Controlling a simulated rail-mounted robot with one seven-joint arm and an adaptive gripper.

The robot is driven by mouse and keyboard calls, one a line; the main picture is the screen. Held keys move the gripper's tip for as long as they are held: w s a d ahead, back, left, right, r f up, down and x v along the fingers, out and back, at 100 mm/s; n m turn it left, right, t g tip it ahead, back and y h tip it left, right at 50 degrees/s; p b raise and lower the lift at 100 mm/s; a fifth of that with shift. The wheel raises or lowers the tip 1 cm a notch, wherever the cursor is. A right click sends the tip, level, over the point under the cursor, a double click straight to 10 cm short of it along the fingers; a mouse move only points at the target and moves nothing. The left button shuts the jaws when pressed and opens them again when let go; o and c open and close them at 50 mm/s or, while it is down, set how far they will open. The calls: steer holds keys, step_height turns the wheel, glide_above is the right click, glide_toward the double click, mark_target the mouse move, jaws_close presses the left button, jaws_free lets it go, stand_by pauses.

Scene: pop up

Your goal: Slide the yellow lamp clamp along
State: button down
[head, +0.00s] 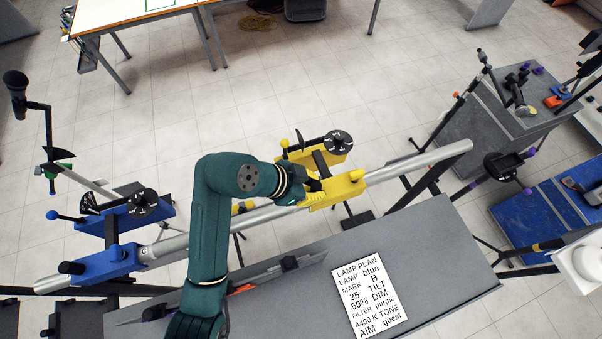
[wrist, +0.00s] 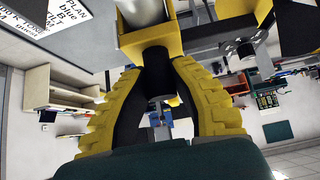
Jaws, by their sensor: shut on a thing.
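The yellow lamp clamp (head: 345,188) sits around the grey rail (head: 420,161), right of the rail's middle in the head view. A yellow arm with a dark dial (head: 337,142) reaches from it toward the back. My gripper (head: 313,187) is at the clamp's left part; my arm partly hides that spot. In the wrist view, the fingers of my gripper (wrist: 158,82) are shut on a dark round knob (wrist: 156,62) under the yellow clamp body (wrist: 150,40). The knob's far end is hidden by the clamp body.
A blue clamp (head: 105,264) with its own dial (head: 144,203) sits on the rail's left end. A grey bench (head: 440,262) in front carries a lamp plan sheet (head: 370,296). The rail is bare right of the yellow clamp. A cart (head: 485,135) with tools stands at the right.

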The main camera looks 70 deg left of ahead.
steer(key=shift+s+f, duration=0.15)
steer(key=shift+s, duration=0.75)
steer(key=shift+s+f, duration=0.15)
steer(key=shift+s, duration=0.7)
steer(key=c, duration=0.9)
jaws_free()
steer(key=shift+r, duration=0.1)
steer(key=shift+w, duration=0.1)
steer(key=shift+r, duration=0.1)
steer(key=shift+s+r, duration=0.2)
steer(key=shift+r, duration=0.05)
steer(key=v, duration=1.1)
steer(key=shift+s+d+r, duration=0.1)
steer(key=shift+s, duration=0.05)
